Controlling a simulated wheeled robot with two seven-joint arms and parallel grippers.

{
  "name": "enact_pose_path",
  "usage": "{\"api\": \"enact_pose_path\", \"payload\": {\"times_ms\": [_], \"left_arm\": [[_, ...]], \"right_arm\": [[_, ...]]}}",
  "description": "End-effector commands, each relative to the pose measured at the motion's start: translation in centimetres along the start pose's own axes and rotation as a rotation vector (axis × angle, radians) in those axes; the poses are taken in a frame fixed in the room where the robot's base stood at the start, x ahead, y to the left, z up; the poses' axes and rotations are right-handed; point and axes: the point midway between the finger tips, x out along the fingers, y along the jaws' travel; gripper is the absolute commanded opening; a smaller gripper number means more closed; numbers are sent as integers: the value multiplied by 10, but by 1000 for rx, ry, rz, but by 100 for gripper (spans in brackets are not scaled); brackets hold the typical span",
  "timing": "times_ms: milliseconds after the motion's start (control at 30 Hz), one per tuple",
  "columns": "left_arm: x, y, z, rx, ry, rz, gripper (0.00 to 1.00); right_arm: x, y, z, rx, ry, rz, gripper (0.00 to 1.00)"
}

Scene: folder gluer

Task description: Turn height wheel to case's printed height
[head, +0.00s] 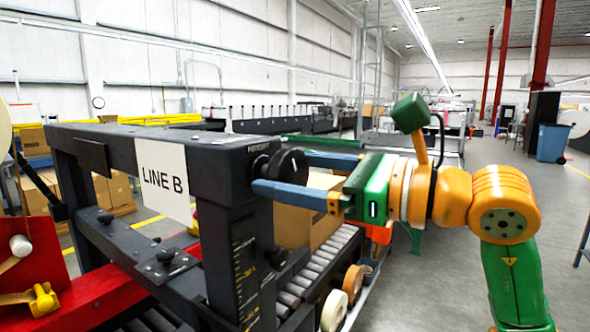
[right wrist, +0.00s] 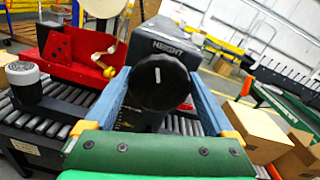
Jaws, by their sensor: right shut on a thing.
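The black height wheel (head: 285,168) sits on the end of the dark machine frame's crossbeam. It also shows in the right wrist view (right wrist: 158,84), under a label reading HEIGHT, with a white mark near its upper middle. My right gripper (head: 285,175) has its blue fingers on either side of the wheel and is shut on it. A post with a scale (head: 246,268) stands below the wheel; its reading is too small to tell. A cardboard case (head: 292,226) is behind my gripper, partly hidden; no printed height is readable. My left gripper is not in view.
A LINE B sign (head: 164,180) hangs on the crossbeam. A roller conveyor (head: 318,262) runs below, beside the post. Red machine parts (head: 50,255) are at the left. Open floor (head: 560,200) lies at the right.

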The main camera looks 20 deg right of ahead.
Motion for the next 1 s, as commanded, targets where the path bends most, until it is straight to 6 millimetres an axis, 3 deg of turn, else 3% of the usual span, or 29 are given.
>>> {"api": "enact_pose_path", "payload": {"times_ms": [1000], "left_arm": [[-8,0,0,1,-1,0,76]], "right_arm": [[0,3,-1,-964,27,-6,33]]}}
